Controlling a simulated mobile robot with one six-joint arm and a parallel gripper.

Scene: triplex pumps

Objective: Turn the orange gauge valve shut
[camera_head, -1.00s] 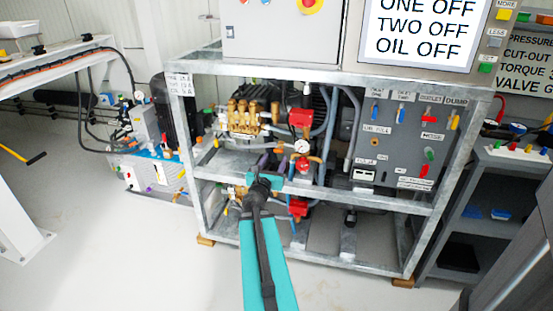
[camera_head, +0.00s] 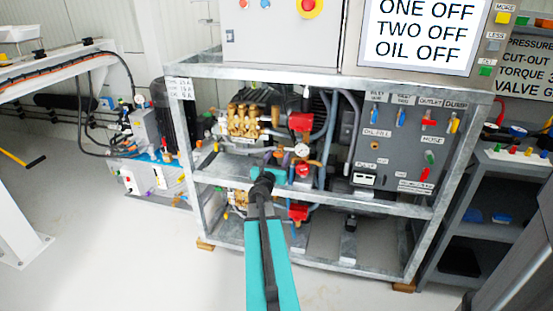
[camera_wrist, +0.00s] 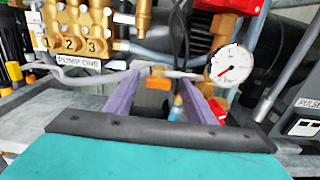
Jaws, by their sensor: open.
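The orange gauge valve handle (camera_wrist: 158,84) shows in the wrist view as a small orange block below a grey pipe, left of the round white gauge (camera_wrist: 231,64). In the head view my gripper (camera_head: 276,157) is just left of the gauge.
The brass pump block (camera_wrist: 83,25), labelled "PUMP ONE", is at upper left. A blue-tipped part (camera_wrist: 177,106) sits between the fingers, lower down. Red fittings (camera_head: 300,122) and hoses crowd the right side. A grey frame rail (camera_head: 330,195) crosses below the gripper.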

